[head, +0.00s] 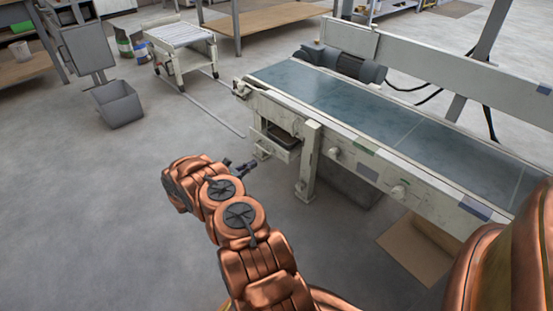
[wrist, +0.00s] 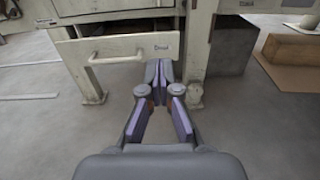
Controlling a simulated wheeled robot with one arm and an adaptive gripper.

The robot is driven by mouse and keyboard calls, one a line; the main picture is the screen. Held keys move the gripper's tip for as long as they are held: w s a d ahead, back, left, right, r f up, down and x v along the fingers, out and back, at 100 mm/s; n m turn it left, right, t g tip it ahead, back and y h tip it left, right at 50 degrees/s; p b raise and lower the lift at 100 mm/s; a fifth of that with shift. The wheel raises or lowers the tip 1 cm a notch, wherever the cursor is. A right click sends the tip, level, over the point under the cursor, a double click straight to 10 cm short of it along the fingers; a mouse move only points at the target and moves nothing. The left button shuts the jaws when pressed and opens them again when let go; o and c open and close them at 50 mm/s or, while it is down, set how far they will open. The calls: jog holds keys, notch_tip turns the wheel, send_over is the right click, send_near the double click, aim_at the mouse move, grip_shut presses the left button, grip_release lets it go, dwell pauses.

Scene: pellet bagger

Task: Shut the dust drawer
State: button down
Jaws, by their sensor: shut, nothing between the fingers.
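The dust drawer (head: 274,148) sits under the near left end of the conveyor in the head view. It is pulled out, and its dark inside shows behind the front. In the wrist view its pale front (wrist: 75,54) carries a bar handle (wrist: 116,58) and a small dark label at the right. My gripper (head: 244,166) is shut and empty, to the left of and in front of the drawer in the head view. In the wrist view my gripper (wrist: 158,70) has its fingertips overlapping the right part of the drawer front; I cannot tell whether they touch.
A conveyor leg (head: 309,160) stands right beside the drawer; it also shows in the wrist view (wrist: 197,50). The conveyor belt (head: 350,105) runs above. A cardboard piece (head: 415,248) lies on the floor at the right. The floor left of the drawer is clear.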

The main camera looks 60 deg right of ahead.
jog(key=f, duration=0.2)
jog(key=b, duration=0.6)
send_near(281, 149)
jog(key=x, duration=0.7)
jog(key=shift+d, duration=0.1)
